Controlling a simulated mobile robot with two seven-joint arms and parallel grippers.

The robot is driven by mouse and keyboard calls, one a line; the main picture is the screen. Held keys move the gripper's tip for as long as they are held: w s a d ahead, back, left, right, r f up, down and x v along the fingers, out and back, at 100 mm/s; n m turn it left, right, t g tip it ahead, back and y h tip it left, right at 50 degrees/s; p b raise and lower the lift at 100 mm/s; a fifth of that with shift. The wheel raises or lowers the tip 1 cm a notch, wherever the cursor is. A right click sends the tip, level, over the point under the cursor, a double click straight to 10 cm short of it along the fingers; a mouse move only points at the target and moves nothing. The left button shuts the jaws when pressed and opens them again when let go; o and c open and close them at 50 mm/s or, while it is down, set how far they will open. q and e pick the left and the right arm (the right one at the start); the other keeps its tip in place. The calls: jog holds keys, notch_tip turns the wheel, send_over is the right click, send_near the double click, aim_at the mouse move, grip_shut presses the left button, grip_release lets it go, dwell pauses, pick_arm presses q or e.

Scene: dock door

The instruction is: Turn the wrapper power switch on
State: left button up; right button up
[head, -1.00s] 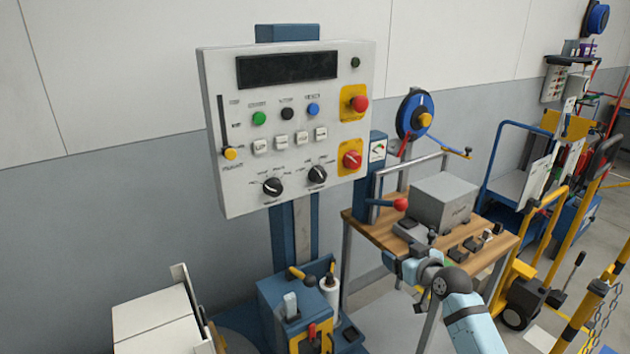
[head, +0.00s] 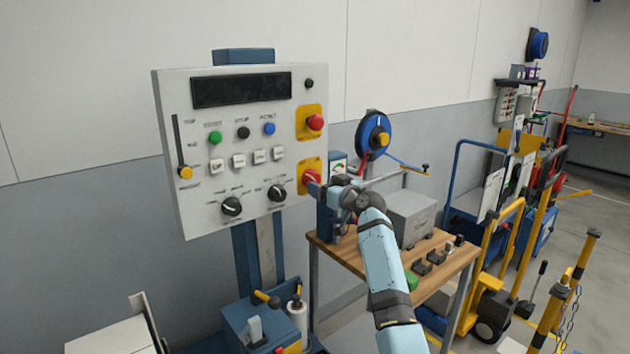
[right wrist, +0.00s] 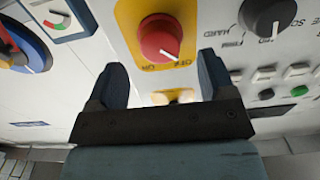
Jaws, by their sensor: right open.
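The wrapper power switch (head: 311,175) is a red rotary knob on a yellow plate, at the lower right of the white control panel (head: 205,135). In the right wrist view the red knob (right wrist: 158,40) shows a white pointer line, with small ON and OFF lettering beside it. My right gripper (head: 327,183) is at the panel's right edge, close to the knob and partly overlapping it in the head view. In the right wrist view my right gripper (right wrist: 160,66) is open, with the knob just beyond and between its fingers. Contact is not visible. My left gripper is out of view.
A red mushroom button (head: 315,122) sits above the switch. Two black dials (head: 232,206), several coloured buttons and a yellow-knobbed slider (head: 185,172) share the panel. A wooden bench (head: 440,275) with a grey box (head: 412,218) stands behind my right arm.

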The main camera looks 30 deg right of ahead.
aim_at(315, 181)
jog(key=shift+w+a, duration=0.15)
jog(key=shift+w, duration=2.05)
jog(key=c, duration=0.9)
